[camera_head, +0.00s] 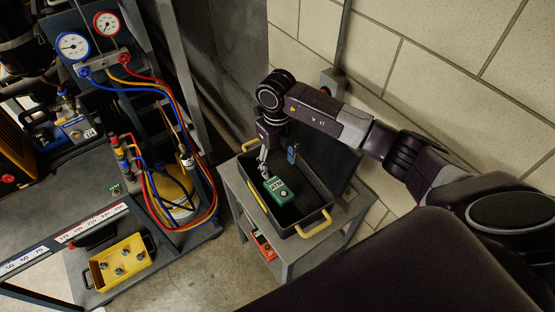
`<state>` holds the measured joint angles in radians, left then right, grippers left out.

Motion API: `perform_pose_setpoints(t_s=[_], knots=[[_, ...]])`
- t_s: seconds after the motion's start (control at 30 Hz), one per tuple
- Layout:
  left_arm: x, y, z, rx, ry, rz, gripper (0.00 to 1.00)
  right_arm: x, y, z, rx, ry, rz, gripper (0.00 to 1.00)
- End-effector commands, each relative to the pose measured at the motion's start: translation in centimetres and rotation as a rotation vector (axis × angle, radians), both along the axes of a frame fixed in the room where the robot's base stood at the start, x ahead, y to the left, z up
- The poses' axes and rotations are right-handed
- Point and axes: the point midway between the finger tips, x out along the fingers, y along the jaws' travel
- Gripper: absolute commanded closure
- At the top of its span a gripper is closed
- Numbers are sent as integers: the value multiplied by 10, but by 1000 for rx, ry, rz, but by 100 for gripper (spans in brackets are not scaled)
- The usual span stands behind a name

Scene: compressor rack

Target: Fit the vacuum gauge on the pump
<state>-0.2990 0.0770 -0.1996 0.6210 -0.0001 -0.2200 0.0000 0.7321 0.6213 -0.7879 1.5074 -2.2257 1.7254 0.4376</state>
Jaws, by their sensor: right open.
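A green device with a small dark display, which looks like the vacuum gauge (278,188), lies in an open black case (288,226). My right gripper (263,172) points down into the case, just left of and above the green device. Its fingers are small here, and they look open and apart from the device. A blue and grey unit that looks like the pump (70,128) sits on the rack shelf at the far left. My left gripper is not in view.
The case stands on a grey cart (286,250); a red device (263,247) is on its lower shelf. Left are two dial gauges (73,46) with coloured hoses, a yellow cylinder (173,192) and a yellow tray (120,262). A block wall (440,60) bounds the right.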

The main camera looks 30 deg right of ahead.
Motion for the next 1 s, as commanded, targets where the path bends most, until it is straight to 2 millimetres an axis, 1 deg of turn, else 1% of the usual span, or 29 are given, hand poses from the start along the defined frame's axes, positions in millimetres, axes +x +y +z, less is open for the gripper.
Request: perform_pose_setpoints(t_s=[0.17, 0.27, 0.63, 0.8, 0.9, 1.0], knots=[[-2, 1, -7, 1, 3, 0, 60, -1, -1, -10, -3, 3, 0, 42], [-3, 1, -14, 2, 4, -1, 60, -2, 0, -21, -2, 4, 1, 42], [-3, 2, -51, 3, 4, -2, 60, -4, 0, -78, 1, 3, 2, 42], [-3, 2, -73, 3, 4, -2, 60, -4, -1, -105, -1, 3, 1, 42], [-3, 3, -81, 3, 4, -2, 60, -4, 0, -115, 0, 2, 1, 42], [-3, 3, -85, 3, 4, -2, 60, -4, 0, -120, 1, 1, 0, 42]])
